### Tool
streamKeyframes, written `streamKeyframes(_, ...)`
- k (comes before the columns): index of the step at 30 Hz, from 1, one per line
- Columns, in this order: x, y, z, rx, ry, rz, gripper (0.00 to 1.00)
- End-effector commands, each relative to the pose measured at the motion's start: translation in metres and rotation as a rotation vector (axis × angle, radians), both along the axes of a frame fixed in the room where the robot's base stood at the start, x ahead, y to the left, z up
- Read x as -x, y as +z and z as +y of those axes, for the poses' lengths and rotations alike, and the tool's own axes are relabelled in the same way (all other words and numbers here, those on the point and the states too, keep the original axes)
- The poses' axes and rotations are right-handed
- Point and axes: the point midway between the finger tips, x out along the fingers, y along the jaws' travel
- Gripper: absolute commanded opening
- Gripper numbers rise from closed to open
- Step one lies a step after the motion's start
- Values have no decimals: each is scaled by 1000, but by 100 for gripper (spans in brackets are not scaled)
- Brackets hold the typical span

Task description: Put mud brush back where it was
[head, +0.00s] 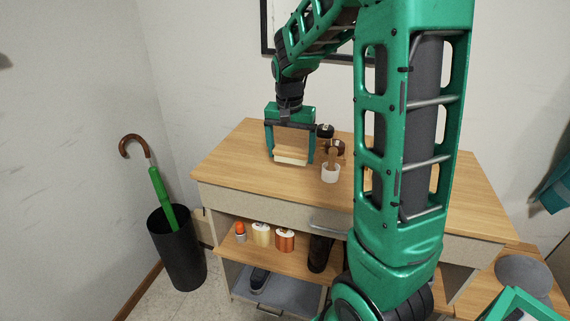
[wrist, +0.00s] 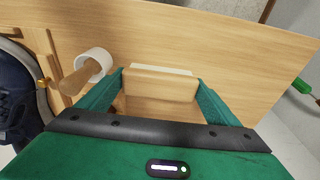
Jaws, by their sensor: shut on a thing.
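A brush (head: 291,155) with a wooden back and a cream bristle face is between the fingers of my gripper (head: 291,160), over the left part of the wooden cabinet top (head: 240,150). I take it for the mud brush. In the wrist view the brush (wrist: 160,84) spans the gap between the two green fingers, with a pale strip along its far edge. My gripper is shut on it. The bristle side faces down, at or just above the top; I cannot tell if it touches.
A white cup (head: 331,173) with a wooden handle in it stands just right of my gripper. Dark jars (head: 325,131) stand behind. Bottles (head: 261,234) and a boot (head: 320,253) are on the shelf below. An umbrella stand (head: 177,250) is at left. The cabinet top's left end is clear.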

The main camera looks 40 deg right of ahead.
Motion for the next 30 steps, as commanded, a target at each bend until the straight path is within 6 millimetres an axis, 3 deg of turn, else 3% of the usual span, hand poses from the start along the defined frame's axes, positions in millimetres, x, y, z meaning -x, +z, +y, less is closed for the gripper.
streamKeyframes(12,-1,-40,-2,0,1,0,68)
streamKeyframes(24,-1,-44,-2,0,1,-1,68)
streamKeyframes(25,-1,-44,-1,0,1,-1,90)
streamKeyframes(26,-2,-44,-2,0,1,-2,97)
streamKeyframes(30,-2,-44,-1,0,1,-1,100)
